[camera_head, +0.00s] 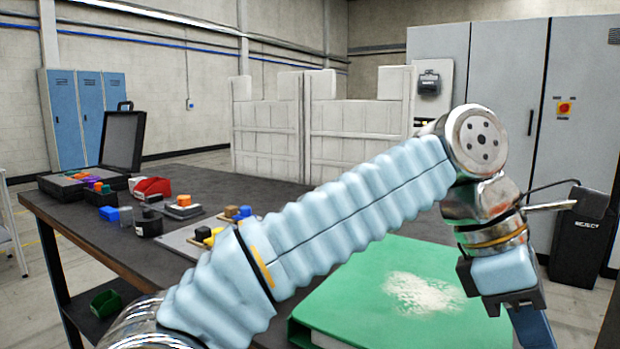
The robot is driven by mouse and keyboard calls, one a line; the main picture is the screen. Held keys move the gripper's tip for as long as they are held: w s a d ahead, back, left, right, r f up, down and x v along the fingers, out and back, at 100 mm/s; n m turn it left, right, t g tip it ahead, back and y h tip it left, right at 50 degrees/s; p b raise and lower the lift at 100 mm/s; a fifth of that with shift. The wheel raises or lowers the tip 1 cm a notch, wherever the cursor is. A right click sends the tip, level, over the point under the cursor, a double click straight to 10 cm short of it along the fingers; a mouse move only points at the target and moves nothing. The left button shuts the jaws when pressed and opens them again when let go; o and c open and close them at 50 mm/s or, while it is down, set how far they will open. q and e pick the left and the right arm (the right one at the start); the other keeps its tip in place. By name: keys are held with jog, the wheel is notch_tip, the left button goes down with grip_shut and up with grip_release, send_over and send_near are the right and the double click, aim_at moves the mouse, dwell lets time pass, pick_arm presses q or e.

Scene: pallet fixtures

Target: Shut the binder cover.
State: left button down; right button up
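The green binder (365,310) lies on the table at the lower middle, partly hidden by my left arm and cut off by the bottom edge. Its visible upper face lies flat and has a speckled white patch. A pale strip shows under the green at its front left corner. My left arm crosses the view from the lower left, and my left gripper (532,325) points down over the binder's right side. One blue finger shows and its tip is out of frame, so I cannot tell its opening or whether it touches the binder. My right gripper is not in view.
The dark table (190,165) carries an open black case (122,140), a red bin (152,187), a black jar (148,224) and several small coloured blocks at the left. A black reject bin (578,248) stands at the right.

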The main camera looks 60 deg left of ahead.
pick_arm(q)
jog(key=shift+d+f+y, duration=0.15)
jog(key=shift+f+y, duration=0.25)
jog(key=shift+f, duration=0.65)
jog(key=shift+r, duration=0.1)
jog(key=v, duration=1.1)
jog(key=shift+a+r+p, duration=0.2)
jog(key=shift+r+p, duration=0.1)
jog(key=shift+w, duration=0.15)
